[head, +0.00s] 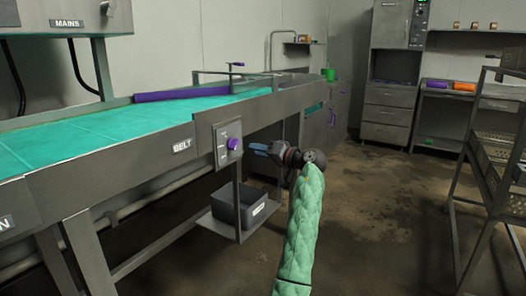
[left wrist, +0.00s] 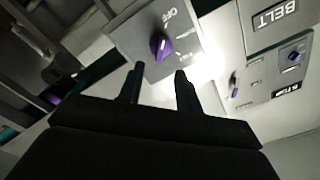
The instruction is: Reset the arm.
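My left arm, in a green quilted sleeve, reaches up from the bottom of the head view. My left gripper (head: 255,149) is in front of the conveyor's side, just right of and below the purple knob (head: 232,144) on the belt control box. In the left wrist view the two dark fingers of this gripper (left wrist: 160,70) stand apart with nothing between them. The purple knob (left wrist: 160,46) on its grey plate shows just beyond the fingertips, apart from them as far as I can tell. My right gripper is in neither view.
The conveyor (head: 110,132) with its teal belt runs along the left. A grey bin (head: 240,208) sits on a low shelf under it. A metal rack (head: 497,150) stands at the right. Floor (head: 385,215) between them is clear. A cabinet (head: 390,95) stands at the back.

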